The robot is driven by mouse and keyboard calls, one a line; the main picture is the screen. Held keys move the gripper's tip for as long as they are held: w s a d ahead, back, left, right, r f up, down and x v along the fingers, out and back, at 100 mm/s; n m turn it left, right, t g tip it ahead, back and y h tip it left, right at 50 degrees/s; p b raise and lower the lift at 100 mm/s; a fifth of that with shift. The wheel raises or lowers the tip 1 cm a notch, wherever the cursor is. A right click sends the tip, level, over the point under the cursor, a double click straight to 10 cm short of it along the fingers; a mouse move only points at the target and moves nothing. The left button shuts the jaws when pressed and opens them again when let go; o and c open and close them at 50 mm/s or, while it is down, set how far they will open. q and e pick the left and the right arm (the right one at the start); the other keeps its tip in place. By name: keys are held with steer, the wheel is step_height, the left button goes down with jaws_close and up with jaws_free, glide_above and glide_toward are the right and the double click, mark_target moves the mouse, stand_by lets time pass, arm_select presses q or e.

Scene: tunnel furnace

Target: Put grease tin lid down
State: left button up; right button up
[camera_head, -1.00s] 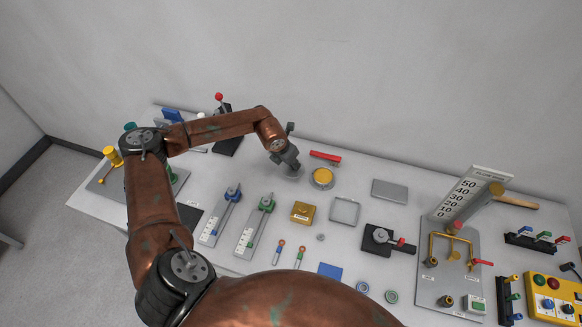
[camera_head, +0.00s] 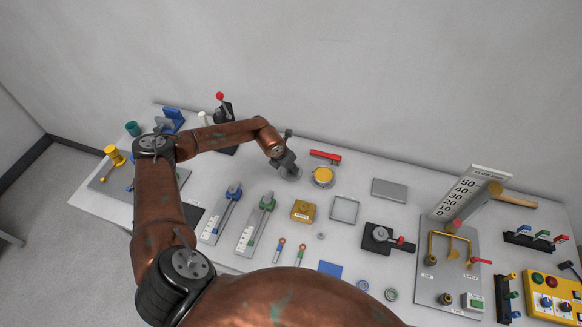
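The grease tin (camera_head: 322,177) stands open on the table, round and grey with yellow grease showing inside. My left gripper (camera_head: 289,168) is just left of the tin, low over the table. The grey, round lid (camera_head: 292,175) shows at its fingertips, and the gripper appears shut on it. The lid is at or very near the table top, beside the tin and apart from it. The fingers are small and partly hidden by the gripper body, so lid contact with the table is hard to tell. My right gripper is out of view.
A red-handled tool (camera_head: 325,157) lies behind the tin. A brass box (camera_head: 303,211) and an open square tray (camera_head: 345,209) are in front. Slider gauges (camera_head: 262,215) stand front left. A grey flat block (camera_head: 389,190) lies to the right. The wall rises close behind.

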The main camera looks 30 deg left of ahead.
arm_select(q)
steer(key=o, duration=0.3)
steer(key=shift+o, duration=0.2)
steer(key=shift+r, duration=0.2)
steer(key=v, duration=1.1)
steer(key=shift+s+r, duration=0.2)
steer(key=shift+r, duration=0.15)
